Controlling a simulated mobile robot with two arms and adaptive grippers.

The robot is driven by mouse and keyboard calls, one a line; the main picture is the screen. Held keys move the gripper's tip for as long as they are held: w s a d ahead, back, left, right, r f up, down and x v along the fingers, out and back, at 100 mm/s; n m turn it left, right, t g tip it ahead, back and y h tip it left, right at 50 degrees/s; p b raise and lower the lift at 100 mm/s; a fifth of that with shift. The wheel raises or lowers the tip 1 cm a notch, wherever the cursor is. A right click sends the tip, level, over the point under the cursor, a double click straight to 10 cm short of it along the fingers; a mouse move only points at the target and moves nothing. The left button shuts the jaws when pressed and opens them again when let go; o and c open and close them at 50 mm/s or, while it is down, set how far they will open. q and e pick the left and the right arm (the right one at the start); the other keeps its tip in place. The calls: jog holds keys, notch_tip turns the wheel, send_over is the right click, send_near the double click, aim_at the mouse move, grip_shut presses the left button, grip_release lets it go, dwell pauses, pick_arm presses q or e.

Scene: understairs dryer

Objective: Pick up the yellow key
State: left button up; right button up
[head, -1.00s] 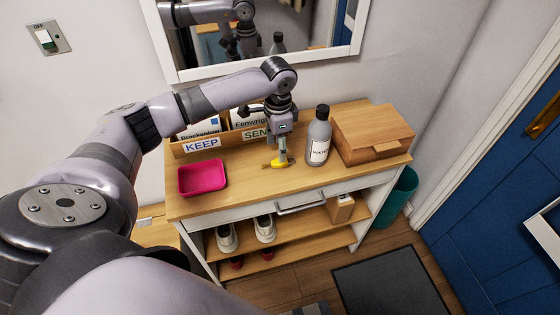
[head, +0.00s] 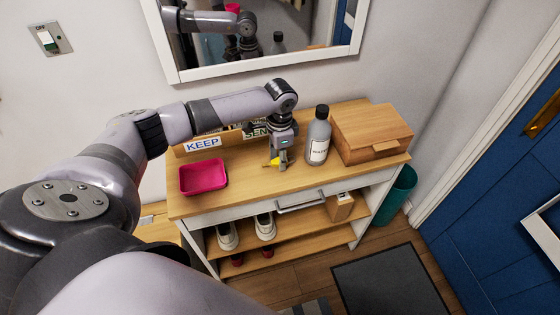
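The yellow key (head: 272,162) lies on the wooden top of the console table (head: 240,178), between the pink tray and the grey bottle. Only part of it shows, at the left of my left gripper's fingers. My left gripper (head: 281,162) points down right at the key, with its fingertips close to the table top. The fingers are seen edge-on and overlap, so I cannot tell whether they are open or shut on the key. My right gripper is not in view.
A pink tray (head: 203,177) stands to the left. A grey bottle (head: 318,138) stands close to the right of my gripper, with a wooden box (head: 372,132) beyond it. Letter holders marked KEEP (head: 203,144) and SEN are behind. A mirror (head: 265,35) hangs above.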

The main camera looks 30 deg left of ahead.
pick_arm(q)
jog(key=c, duration=0.6)
jog(key=shift+r, duration=0.15)
